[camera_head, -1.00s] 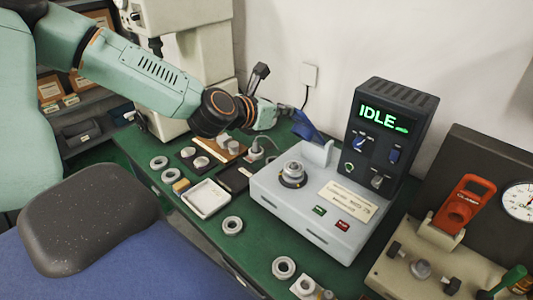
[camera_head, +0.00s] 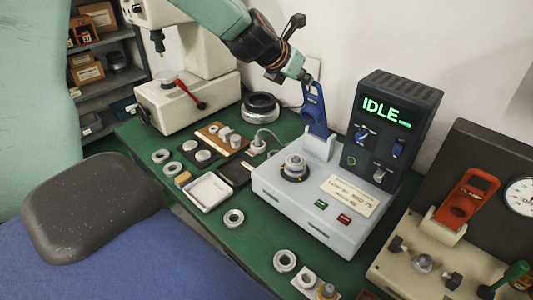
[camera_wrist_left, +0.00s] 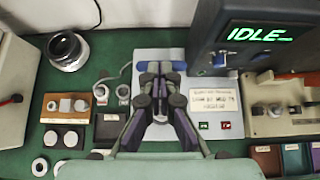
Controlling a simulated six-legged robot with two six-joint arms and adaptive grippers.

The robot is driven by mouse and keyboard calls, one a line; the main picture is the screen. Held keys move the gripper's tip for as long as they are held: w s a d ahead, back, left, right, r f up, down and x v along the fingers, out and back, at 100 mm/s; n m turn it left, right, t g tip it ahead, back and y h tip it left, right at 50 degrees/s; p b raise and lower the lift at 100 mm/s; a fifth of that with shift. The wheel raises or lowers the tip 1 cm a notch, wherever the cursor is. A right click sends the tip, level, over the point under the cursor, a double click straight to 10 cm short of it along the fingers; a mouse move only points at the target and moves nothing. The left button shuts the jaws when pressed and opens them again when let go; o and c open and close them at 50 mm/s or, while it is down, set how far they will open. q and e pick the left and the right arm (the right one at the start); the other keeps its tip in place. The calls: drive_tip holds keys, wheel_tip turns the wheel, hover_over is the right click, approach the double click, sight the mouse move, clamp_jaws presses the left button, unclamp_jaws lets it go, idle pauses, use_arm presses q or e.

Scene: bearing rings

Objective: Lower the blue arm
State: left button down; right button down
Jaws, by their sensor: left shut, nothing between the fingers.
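The blue arm (camera_head: 316,112) stands nearly upright from a pale bracket at the back of the grey test machine (camera_head: 320,205). My left gripper (camera_head: 305,77) is at its upper end, with its fingertips beside or touching the blue; I cannot tell which. In the left wrist view my gripper's fingers (camera_wrist_left: 155,77) are together over the machine and hide the middle of the blue arm (camera_wrist_left: 175,66). The fingers are shut with nothing held. A metal bearing ring (camera_head: 294,165) sits on the machine's round seat. My right gripper is not in view.
The dark display tower (camera_head: 390,130) reads IDLE and stands close right of the blue arm. A red-handled gauge fixture (camera_head: 465,205) is at the right. Loose rings (camera_head: 233,218) and a white tray (camera_head: 208,191) lie on the green bench. A press (camera_head: 185,95) stands back left.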

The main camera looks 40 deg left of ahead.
use_arm(q)
drive_tip(key=shift+w+d+r+b, duration=0.1)
drive_tip(key=shift+w+r+b, duration=0.15)
drive_tip(key=shift+w, duration=0.4)
drive_tip(key=shift+w+r+b, duration=0.15)
drive_tip(key=shift+w+r, duration=0.05)
drive_tip(key=shift+w, duration=0.4)
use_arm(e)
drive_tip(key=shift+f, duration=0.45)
use_arm(q)
drive_tip(key=shift+w, duration=0.15)
